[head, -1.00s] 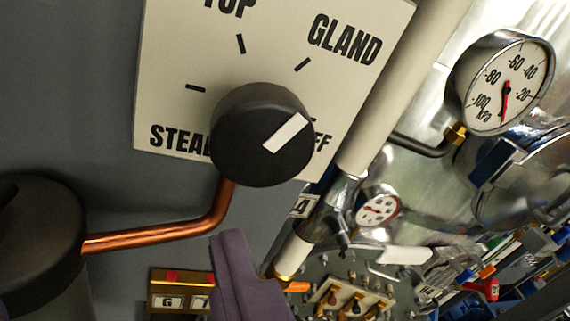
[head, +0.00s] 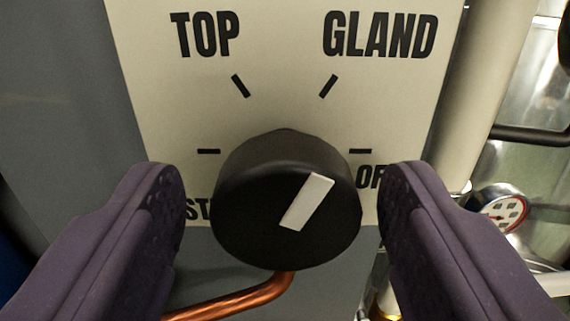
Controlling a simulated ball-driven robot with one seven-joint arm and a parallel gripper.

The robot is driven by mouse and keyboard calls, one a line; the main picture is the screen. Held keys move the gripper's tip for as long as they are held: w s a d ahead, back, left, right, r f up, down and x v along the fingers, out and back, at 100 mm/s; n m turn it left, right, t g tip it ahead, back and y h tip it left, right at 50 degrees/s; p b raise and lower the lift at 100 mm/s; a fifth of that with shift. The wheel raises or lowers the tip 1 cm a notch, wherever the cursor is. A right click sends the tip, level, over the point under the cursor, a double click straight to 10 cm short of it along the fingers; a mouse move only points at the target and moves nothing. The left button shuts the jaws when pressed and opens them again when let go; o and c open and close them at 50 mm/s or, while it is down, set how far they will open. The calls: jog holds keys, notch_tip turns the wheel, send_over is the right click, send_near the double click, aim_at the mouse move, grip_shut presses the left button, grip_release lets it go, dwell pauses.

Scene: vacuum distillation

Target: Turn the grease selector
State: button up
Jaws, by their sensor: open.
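The grease selector is a round black knob (head: 250,215) with a white pointer bar (head: 307,202) on its face. The bar slants up to the right, roughly toward the GLAND tick. The knob sits on a cream label plate (head: 285,90) marked TOP, GLAND, a partly hidden OFF at right and a partly hidden word starting "ST" at left. My gripper (head: 282,195) is open, its two purple fingers on either side of the knob. Gaps show between both fingers and the knob; depth contact cannot be told.
A copper pipe (head: 235,296) runs below the knob. A thick cream pipe (head: 482,100) stands right of the plate, with a small round gauge (head: 498,209) beyond it. A grey panel (head: 60,100) lies at left.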

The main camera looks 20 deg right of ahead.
jog(key=shift+w+d+f, duration=0.1)
jog(key=shift+d, duration=0.05)
jog(key=c, duration=1)
jog(key=shift+m, duration=0.5)
jog(key=shift+c, duration=0.2)
jog(key=o, duration=1)
jog(key=shift+o, duration=0.2)
jog(key=b+v, duration=0.2)
jog(key=v, duration=0.6)
jog(key=shift+b, duration=0.4)
